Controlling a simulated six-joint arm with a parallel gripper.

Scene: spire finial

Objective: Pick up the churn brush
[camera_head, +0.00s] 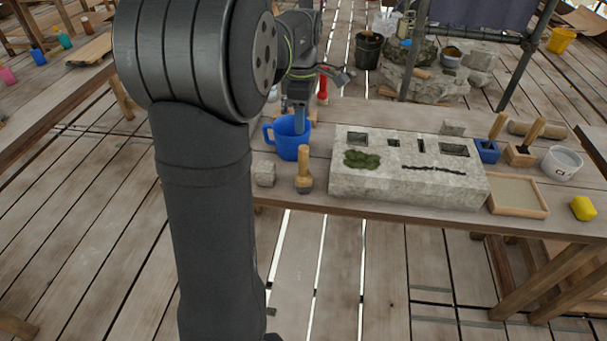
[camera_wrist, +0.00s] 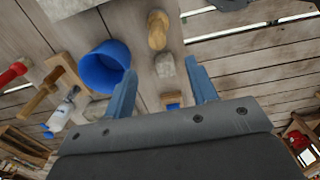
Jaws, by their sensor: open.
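The likely churn brush (camera_head: 304,168) stands upright on the workbench, with a pale wooden handle and a dark round base. It stands between a small stone cube (camera_head: 264,174) and the large carved stone block (camera_head: 408,180), in front of a blue mug (camera_head: 291,143). In the wrist view a wooden piece (camera_wrist: 157,30), probably this brush, lies beyond the fingertips, with the stone cube (camera_wrist: 165,66) near them. My gripper (camera_wrist: 160,70) is open and empty. In the head view my gripper (camera_head: 300,117) is over or just behind the mug, away from the brush; my arm partly hides it.
The mug (camera_wrist: 103,66) is close left of the left finger in the wrist view. Two other wooden-handled tools stand at right, in a blue block (camera_head: 487,152) and a wooden block (camera_head: 519,156). A sand tray (camera_head: 517,196), white pot (camera_head: 561,163) and yellow lump (camera_head: 583,208) are farther right.

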